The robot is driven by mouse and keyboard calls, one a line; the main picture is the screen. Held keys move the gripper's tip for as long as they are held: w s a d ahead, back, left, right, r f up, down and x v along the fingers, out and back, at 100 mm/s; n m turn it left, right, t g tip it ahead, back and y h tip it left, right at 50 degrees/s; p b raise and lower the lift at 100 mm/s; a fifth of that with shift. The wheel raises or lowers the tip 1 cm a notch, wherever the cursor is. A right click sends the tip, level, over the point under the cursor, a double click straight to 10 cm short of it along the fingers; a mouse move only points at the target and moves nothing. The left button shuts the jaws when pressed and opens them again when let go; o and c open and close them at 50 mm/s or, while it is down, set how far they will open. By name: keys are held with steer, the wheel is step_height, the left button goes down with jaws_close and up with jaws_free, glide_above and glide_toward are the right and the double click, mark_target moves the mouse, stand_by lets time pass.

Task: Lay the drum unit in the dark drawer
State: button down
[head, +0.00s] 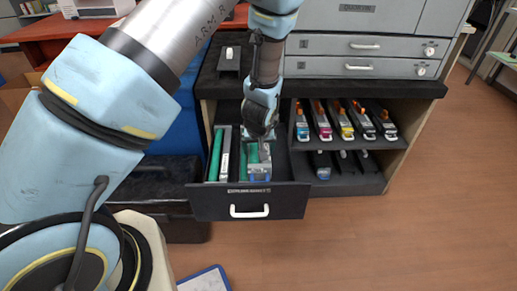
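The dark drawer (285,202) is pulled out, with a white handle and a label on its front. A drum unit with a green roller and grey body (215,155) lies lengthwise in its left part. To its right lies another drum unit, green and grey with a blue front end (259,172), low inside the drawer. My gripper (262,139) points down over this second unit, at or just above its top. The fingers are small and partly hidden, so I cannot tell whether they are closed on it or apart.
Right of the drawer, a shelf (345,143) holds several toner cartridges with coloured ends, with darker ones below. A grey printer (365,45) stands above. A dark chest (170,185) is at the left.

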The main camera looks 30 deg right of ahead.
steer(key=shift+f, duration=0.35)
steer(key=shift+f+b, duration=0.25)
steer(key=shift+b, duration=0.1)
jaws_free()
steer(key=shift+r, duration=0.15)
steer(key=v, duration=0.4)
steer(key=p+v, duration=0.1)
steer(key=v, duration=0.8)
steer(key=shift+w+d+r, duration=0.1)
steer(key=shift+w, duration=0.15)
